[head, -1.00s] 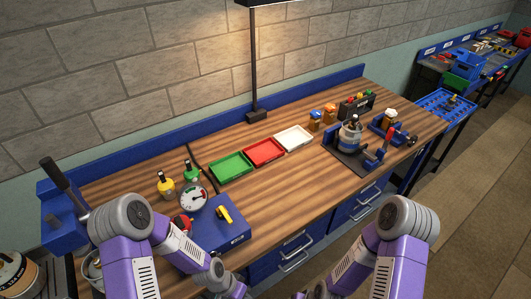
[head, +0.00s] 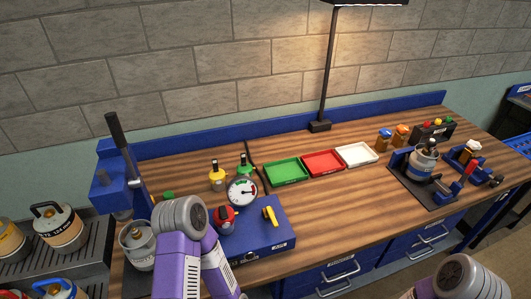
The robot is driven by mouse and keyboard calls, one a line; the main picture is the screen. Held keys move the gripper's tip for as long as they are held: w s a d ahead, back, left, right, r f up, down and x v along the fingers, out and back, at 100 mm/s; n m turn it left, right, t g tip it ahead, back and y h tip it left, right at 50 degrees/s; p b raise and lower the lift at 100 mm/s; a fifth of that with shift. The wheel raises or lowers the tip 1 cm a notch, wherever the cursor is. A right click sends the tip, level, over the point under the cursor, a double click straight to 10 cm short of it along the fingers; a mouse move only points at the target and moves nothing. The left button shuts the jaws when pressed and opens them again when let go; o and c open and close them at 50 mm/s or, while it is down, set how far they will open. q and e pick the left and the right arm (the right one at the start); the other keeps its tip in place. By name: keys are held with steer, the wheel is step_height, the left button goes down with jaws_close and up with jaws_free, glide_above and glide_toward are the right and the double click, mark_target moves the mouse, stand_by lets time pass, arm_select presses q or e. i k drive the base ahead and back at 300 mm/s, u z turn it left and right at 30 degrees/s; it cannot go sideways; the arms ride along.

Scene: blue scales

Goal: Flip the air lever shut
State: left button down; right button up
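A blue box (head: 278,243) sits on the wooden bench at left of centre. A short yellow lever (head: 270,215) stands on its top, tilted. A round white gauge (head: 242,191) and a red knob (head: 224,215) are on or beside the box's left part. I cannot tell from the lever's tilt alone whether it is open or shut. My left arm covers the box's front left corner. Neither gripper shows; only arm links of mine are in view at the bottom.
A blue press with a long black handle (head: 124,149) stands at left, with a grey canister (head: 137,244) by it. Green (head: 286,183), red (head: 323,175) and white trays (head: 357,154) lie behind. A lamp post (head: 327,75) rises at the back. Bench right of the box is clear.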

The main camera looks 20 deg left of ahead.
mark_target(269, 210)
steer(key=z, duration=0.1)
steer(key=k, duration=0.9)
steer(key=u, duration=0.75)
steer(key=i, duration=0.2)
steer(key=k, duration=0.6)
steer(key=u, duration=0.4)
steer(key=i, duration=1.25)
steer(key=z, duration=0.05)
